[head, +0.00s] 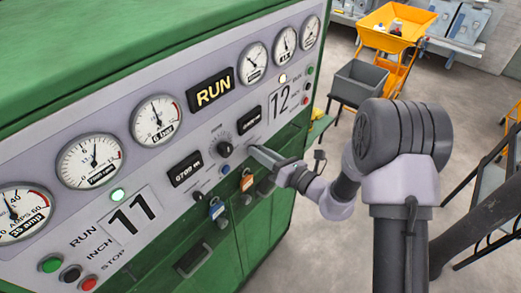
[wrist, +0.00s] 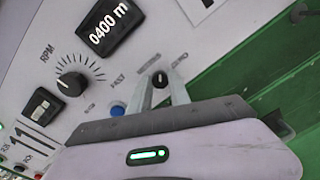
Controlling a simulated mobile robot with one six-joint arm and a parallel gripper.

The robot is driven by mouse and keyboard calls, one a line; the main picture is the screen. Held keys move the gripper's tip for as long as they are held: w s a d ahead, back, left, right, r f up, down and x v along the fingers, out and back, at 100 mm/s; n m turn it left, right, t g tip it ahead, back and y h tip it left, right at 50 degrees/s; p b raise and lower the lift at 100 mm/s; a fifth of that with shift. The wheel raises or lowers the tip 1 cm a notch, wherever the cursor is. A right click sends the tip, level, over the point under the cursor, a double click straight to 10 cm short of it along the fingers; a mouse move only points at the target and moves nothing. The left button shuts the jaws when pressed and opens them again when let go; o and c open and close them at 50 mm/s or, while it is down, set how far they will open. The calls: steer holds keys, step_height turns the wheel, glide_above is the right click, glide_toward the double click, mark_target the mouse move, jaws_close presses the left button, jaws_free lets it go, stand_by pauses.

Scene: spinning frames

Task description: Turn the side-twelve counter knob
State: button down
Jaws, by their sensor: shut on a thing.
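The side-twelve counter knob (wrist: 160,79) is a small black knob with a light pointer mark on the grey panel. In the wrist view it sits between the tips of my gripper (wrist: 159,84), whose two pale fingers are shut on it. In the head view my gripper (head: 256,152) reaches the panel below the side-twelve counter display (head: 250,120), and the knob is hidden there. In the wrist view the counter display (wrist: 105,24) reads 0400 m. The number 12 plate (head: 280,100) is to the upper right in the head view.
A black RPM dial (wrist: 72,84) and a blue button (wrist: 117,109) lie left of the knob. The side-eleven counter (head: 186,168) is further left. A grey bin (head: 360,83) and orange cart (head: 391,27) stand beyond the machine.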

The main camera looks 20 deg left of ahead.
steer(key=m+p, duration=0.4)
steer(key=m, duration=0.6)
steer(key=shift+w, duration=0.1)
steer(key=shift+g, duration=0.3)
stand_by(0.3)
steer(key=c, duration=1.2)
jaws_free()
steer(key=shift+d, duration=0.15)
steer(key=b+v, duration=0.3)
steer(key=v, duration=1.4)
steer(key=shift+b, duration=0.35)
steer(key=shift+d+f, duration=0.1)
